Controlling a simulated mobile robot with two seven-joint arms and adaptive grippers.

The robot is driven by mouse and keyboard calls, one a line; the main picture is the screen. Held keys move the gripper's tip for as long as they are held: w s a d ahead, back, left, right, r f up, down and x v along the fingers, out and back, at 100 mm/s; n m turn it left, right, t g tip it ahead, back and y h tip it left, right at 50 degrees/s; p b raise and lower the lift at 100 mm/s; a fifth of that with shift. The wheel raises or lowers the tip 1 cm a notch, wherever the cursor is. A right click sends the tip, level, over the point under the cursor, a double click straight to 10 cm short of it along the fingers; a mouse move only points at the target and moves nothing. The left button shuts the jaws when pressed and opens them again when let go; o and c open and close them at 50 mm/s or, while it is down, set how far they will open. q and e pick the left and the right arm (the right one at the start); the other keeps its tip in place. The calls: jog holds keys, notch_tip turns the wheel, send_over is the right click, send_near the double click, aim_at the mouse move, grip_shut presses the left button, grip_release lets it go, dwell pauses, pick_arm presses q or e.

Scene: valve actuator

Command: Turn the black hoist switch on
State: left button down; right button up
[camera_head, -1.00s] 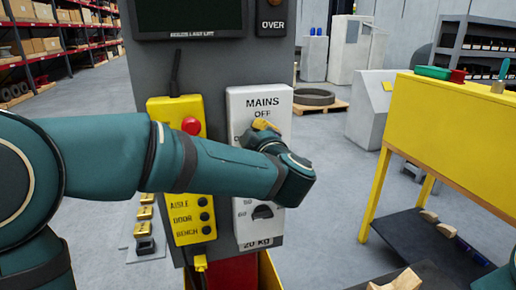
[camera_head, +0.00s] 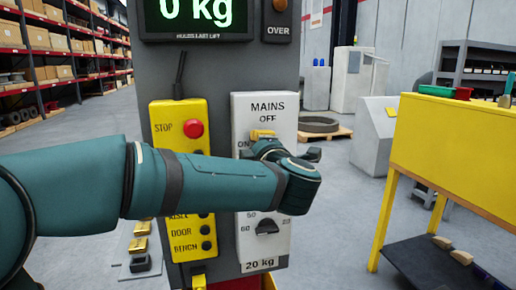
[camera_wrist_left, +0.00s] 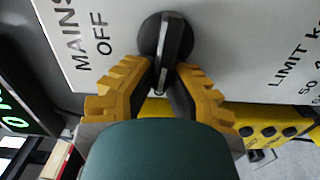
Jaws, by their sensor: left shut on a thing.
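The black hoist switch (camera_wrist_left: 166,42) is a round knob with a raised bar handle on the white panel, near the words MAINS and OFF. Its bar lies along the direction of the lettering in the left wrist view. My left gripper (camera_wrist_left: 166,82) has its yellow fingers on both sides of the handle and is shut on it. In the head view my left gripper (camera_head: 263,134) is at the white panel (camera_head: 282,105), below OFF, and my forearm hides most of the switch. The display (camera_head: 197,14) reads 0 kg in green. My right gripper is not in view.
A yellow control box (camera_head: 174,110) with a red stop button (camera_head: 193,128) is just left of the panel, close to my left arm. A black limit knob (camera_head: 267,227) is lower on the panel. A yellow workbench (camera_head: 450,140) stands at right, with open floor between.

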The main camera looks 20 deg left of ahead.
pick_arm(q)
jog(key=shift+r, duration=0.1)
jog(key=c, duration=1.1)
grip_release()
jog(key=shift+c, duration=0.2)
jog(key=shift+o, duration=0.8)
jog(key=shift+w+d, duration=0.1)
jog(key=shift+w, duration=0.1)
jog(key=shift+s, duration=0.1)
jog(key=v, duration=1.2)
